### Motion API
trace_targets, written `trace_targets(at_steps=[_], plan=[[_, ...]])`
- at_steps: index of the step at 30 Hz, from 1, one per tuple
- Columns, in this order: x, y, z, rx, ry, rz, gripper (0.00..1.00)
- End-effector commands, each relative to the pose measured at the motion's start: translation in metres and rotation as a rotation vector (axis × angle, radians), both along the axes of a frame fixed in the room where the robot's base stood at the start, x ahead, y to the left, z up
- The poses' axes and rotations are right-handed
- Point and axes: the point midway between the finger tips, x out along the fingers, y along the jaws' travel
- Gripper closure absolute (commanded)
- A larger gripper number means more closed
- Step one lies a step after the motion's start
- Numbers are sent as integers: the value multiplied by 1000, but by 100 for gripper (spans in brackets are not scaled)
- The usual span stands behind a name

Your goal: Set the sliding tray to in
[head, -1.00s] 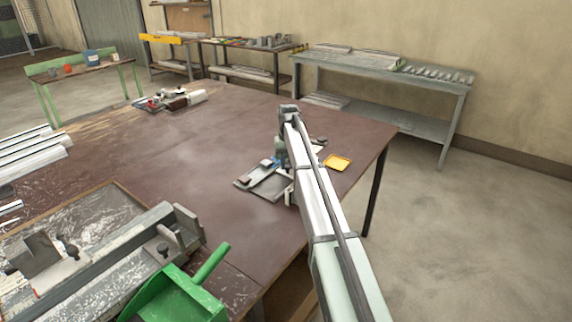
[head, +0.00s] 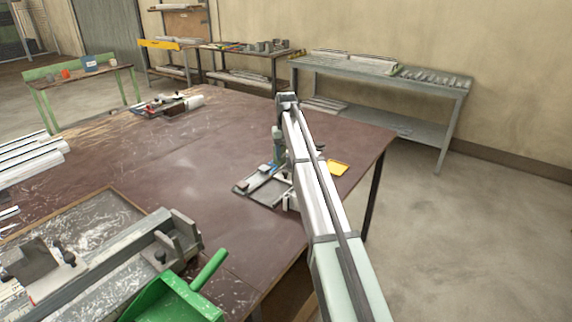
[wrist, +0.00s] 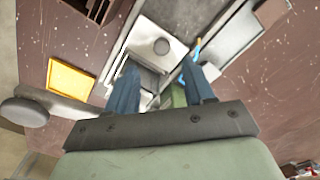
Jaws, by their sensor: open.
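A low grey fixture (head: 262,196) with flat plates and rails lies on the brown table near its right side; I take it to hold the sliding tray. My gripper (wrist: 163,82) is over it with its two dark blue fingers apart. Nothing is clearly held. My arm hides part of the fixture in the head view, and I cannot tell which way is in.
A yellow tray (head: 337,168) lies right of the fixture and shows in the wrist view (wrist: 70,78). A green dustpan (head: 172,300) and a metal clamp bench (head: 95,262) are at front left. The table (head: 200,150) is clear left of the fixture.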

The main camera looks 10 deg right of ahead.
Motion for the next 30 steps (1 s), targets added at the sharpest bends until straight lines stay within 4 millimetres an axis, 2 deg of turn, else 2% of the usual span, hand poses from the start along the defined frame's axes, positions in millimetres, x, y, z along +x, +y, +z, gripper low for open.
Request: trace_targets(at_steps=[1,6,12,18,30], plan=[[1,0,12,0,-1,0,47],[1,0,43,0,-1,0,47],[1,0,67,-1,-1,0,47],[1,0,76,-1,-1,0,47],[1,-5,78,6,-12,-4,47]])
